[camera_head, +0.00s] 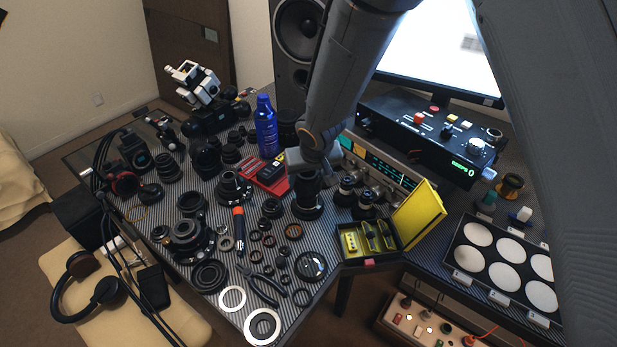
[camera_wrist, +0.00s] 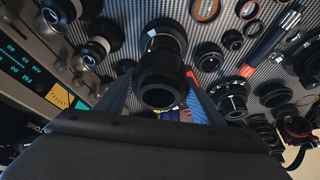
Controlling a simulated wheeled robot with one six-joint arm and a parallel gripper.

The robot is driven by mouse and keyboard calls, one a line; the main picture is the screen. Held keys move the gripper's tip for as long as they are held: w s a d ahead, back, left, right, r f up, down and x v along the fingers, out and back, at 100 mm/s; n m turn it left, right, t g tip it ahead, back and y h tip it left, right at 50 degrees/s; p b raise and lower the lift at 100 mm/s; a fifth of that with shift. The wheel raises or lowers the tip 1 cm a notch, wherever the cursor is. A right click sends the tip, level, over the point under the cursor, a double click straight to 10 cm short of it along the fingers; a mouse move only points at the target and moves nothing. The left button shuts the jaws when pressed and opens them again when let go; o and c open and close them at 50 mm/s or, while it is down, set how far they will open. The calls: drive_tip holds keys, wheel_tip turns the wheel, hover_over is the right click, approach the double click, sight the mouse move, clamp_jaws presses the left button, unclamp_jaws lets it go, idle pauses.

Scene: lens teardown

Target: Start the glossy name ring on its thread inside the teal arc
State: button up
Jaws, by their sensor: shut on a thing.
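My gripper (camera_head: 318,160) points down over a black lens barrel (camera_head: 307,208) that stands upright on the patterned bench. In the wrist view, the two fingers of my gripper (camera_wrist: 161,84) are closed on either side of a dark round part (camera_wrist: 160,92), which I take for the name ring. It lies in line with the lens barrel (camera_wrist: 166,38) beyond it. I cannot tell whether the two touch or whether the thread has caught. A small white mark shows on the barrel. I cannot make out a teal arc; the held part and fingers hide the barrel's near end.
Two small silver-and-black lenses (camera_head: 364,205) stand close on the right, before the radio (camera_head: 385,170). An open yellow-lidded case (camera_head: 368,262) is at the front right. A blue bottle (camera_head: 266,130) stands behind left. Loose rings, lenses and a screwdriver (camera_head: 239,230) crowd the left.

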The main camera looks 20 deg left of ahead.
drive_tip(key=shift+f+b, duration=2.25)
drive_tip(key=shift+b, duration=0.95)
drive_tip(key=shift+s+f+b, duration=0.1)
drive_tip(key=shift+f+b, duration=0.1)
drive_tip(key=shift+b, duration=0.35)
drive_tip(key=shift+r, duration=0.1)
drive_tip(key=shift+f+b, duration=0.35)
drive_tip(key=shift+b, duration=0.4)
idle(0.6)
drive_tip(key=o, duration=1.1)
